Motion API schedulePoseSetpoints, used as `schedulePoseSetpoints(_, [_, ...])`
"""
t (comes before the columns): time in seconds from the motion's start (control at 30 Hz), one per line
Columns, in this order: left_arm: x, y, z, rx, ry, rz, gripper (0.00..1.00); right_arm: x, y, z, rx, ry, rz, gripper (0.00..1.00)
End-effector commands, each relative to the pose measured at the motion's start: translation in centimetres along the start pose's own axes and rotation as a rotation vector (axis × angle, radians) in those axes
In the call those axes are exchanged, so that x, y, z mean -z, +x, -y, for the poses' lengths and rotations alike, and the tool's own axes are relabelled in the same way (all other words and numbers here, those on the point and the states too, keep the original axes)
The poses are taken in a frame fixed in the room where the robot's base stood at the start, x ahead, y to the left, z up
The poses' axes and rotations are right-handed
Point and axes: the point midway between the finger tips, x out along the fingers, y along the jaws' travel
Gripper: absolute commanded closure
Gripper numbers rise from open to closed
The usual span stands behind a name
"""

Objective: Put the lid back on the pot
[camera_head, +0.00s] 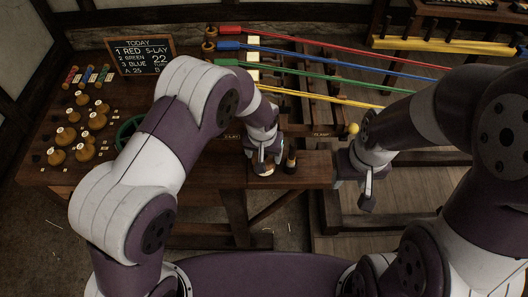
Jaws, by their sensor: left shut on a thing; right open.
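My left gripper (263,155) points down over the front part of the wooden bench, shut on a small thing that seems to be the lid. A small round pot (263,170) with a pale and brown top shows directly below the fingers. The gripper hides most of the lid, and I cannot tell whether it touches the pot. My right gripper (365,188) is open and empty, hanging just right of the bench's end, apart from the pot.
A dark bottle-like thing with a yellowish top (291,160) stands close to the right of the pot. A chalkboard (141,56), several wooden knobs (84,152) and coloured spools (88,75) are at the left. Red, blue, green and yellow ropes (340,66) stretch across the back.

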Motion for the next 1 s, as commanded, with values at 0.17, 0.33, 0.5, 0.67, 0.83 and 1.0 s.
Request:
schedulePoseSetpoints(0.17, [0.0, 0.0, 0.0, 0.0, 0.0, 0.0, 0.54, 0.0, -0.1, 0.0, 0.0, 0.0, 0.0, 0.5])
schedulePoseSetpoints(0.33, [0.0, 0.0, 0.0, 0.0, 0.0, 0.0, 0.22, 0.0, -0.1, 0.0, 0.0, 0.0, 0.0, 0.5])
schedulePoseSetpoints(0.5, [0.0, 0.0, 0.0, 0.0, 0.0, 0.0, 0.0, 0.0, -0.1, 0.0, 0.0, 0.0, 0.0, 0.5])
schedulePoseSetpoints(0.67, [0.0, 0.0, 0.0, 0.0, 0.0, 0.0, 0.0, 0.0, -0.1, 0.0, 0.0, 0.0, 0.0, 0.5])
schedulePoseSetpoints(0.83, [0.0, -0.3, 0.0, 0.0, 0.0, 0.0, 0.0, 0.0, -0.3, 0.0, 0.0, 0.0, 0.0, 0.5])
schedulePoseSetpoints(1.0, [0.2, -1.6, 0.0, 0.0, 0.0, 0.0, 0.0, 0.2, -1.4, 0.0, 0.0, 0.0, 0.0, 0.5])
